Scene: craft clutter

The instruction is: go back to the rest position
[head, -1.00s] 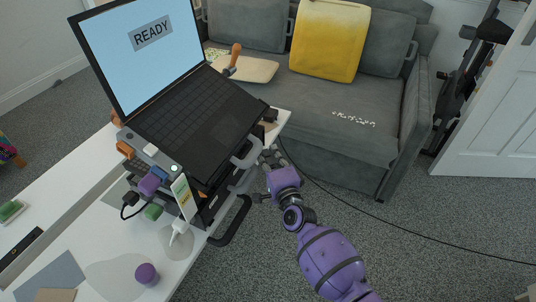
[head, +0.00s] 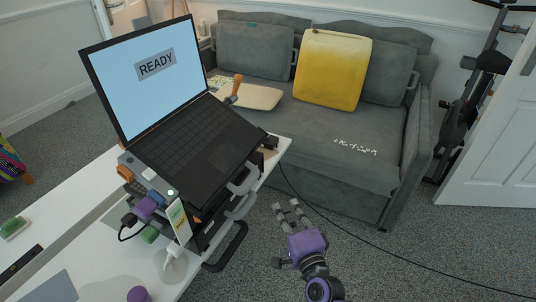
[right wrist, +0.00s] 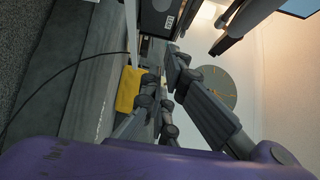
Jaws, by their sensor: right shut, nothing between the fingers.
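My right gripper (head: 287,211) is shut and empty. In the head view it hangs over the grey carpet, right of the white table (head: 280,149) and apart from it. Its purple wrist and arm come up from the bottom edge. In the right wrist view the dark finger links of the right gripper (right wrist: 163,92) show against the room, with nothing held. My left gripper is not in view.
A grey sofa (head: 330,135) with a yellow cushion (head: 333,70) stands behind. A cable (head: 377,244) crosses the open carpet.

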